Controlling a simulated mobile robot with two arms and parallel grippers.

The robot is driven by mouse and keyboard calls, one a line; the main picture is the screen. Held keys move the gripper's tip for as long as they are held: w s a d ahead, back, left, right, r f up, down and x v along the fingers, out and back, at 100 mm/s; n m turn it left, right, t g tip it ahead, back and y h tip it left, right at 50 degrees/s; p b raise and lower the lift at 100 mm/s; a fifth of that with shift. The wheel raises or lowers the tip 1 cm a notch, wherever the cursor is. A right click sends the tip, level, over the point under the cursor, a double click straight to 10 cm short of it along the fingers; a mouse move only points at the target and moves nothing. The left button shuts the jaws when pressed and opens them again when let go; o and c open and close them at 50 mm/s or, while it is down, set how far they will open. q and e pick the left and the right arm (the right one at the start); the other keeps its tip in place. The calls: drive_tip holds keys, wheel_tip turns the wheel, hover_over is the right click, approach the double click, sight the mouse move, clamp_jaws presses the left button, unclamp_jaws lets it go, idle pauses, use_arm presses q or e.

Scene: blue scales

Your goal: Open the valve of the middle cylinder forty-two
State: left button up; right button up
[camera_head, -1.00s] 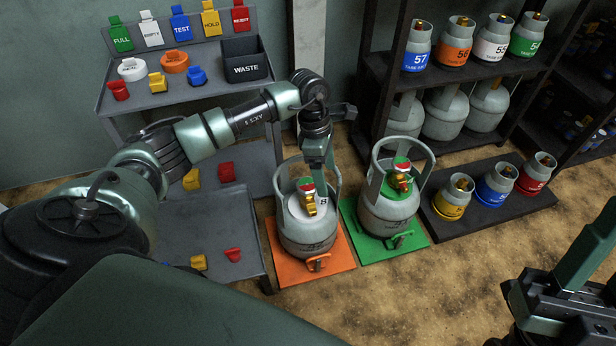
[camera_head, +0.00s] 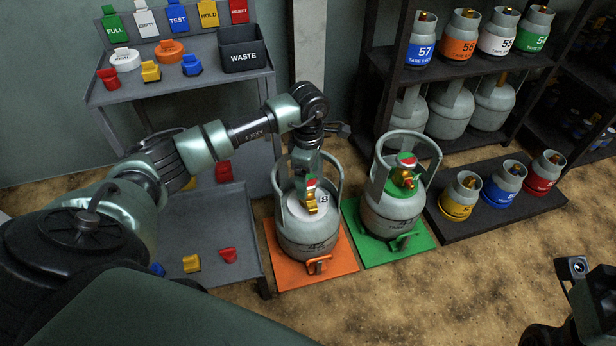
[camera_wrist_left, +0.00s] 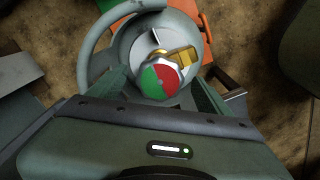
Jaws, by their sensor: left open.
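A grey gas cylinder (camera_head: 306,238) stands upright on an orange mat (camera_head: 336,273). Its collar label shows an 8; the print on its body is too small to read surely. Its valve has a brass body and a red-and-green handwheel (camera_wrist_left: 161,79). My left gripper (camera_head: 308,172) points down inside the cylinder's guard ring, close above the valve. In the left wrist view its open fingers lie on either side of the handwheel; I cannot tell whether they touch it. A second grey cylinder (camera_head: 390,212) with a similar valve stands on a green mat (camera_head: 417,238).
A dark shelf (camera_head: 379,66) holds more cylinders. A grey rack (camera_head: 115,93) with tags and a WASTE bin (camera_head: 243,54) stands left. The front floor is clear.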

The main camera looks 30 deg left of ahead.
use_arm(q)
drive_tip(key=c, duration=1.4)
